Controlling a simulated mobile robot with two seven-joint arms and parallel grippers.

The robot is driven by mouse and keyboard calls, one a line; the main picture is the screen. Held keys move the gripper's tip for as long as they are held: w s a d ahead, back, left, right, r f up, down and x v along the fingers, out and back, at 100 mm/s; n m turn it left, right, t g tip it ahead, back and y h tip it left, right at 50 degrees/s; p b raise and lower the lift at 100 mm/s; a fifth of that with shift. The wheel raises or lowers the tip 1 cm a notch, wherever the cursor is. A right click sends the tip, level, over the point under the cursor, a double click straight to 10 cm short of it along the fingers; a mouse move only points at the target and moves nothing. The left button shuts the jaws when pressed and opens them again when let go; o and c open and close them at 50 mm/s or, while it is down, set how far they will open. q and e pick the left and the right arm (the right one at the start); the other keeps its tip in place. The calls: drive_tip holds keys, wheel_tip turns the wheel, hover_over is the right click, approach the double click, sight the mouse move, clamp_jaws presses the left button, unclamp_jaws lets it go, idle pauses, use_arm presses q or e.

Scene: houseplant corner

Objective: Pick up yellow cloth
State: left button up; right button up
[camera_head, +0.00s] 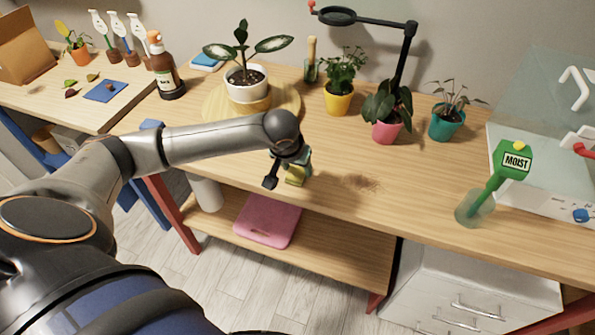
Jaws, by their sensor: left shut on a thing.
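The yellow cloth (294,175) is a small folded piece near the front edge of the wooden table, mostly hidden behind my left gripper. My left gripper (287,180) comes in from the left over the table edge and is shut on the yellow cloth. A teal patch shows just behind it; I cannot tell what it belongs to. I cannot tell whether the cloth touches the tabletop. My right gripper is not in view.
Potted plants stand behind: a white pot (247,82), a yellow pot (339,101), a pink pot (386,132) and a teal pot (446,124). A green moisture meter (511,160) stands in a glass (474,208) at right. A brown bottle (166,72) stands left.

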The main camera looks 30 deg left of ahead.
sight(295, 172)
use_arm(q)
drive_tip(key=c, duration=0.5)
drive_tip(key=shift+r, duration=0.1)
drive_tip(key=shift+r, duration=0.2)
drive_tip(key=v, duration=0.3)
drive_tip(key=shift+w+a+r, duration=0.15)
drive_tip(key=shift+w+r, duration=0.15)
drive_tip(key=s+r, duration=0.9)
drive_tip(key=s, duration=0.4)
drive_tip(key=shift+s+d+p, duration=0.2)
drive_tip(key=shift+d+p, duration=0.1)
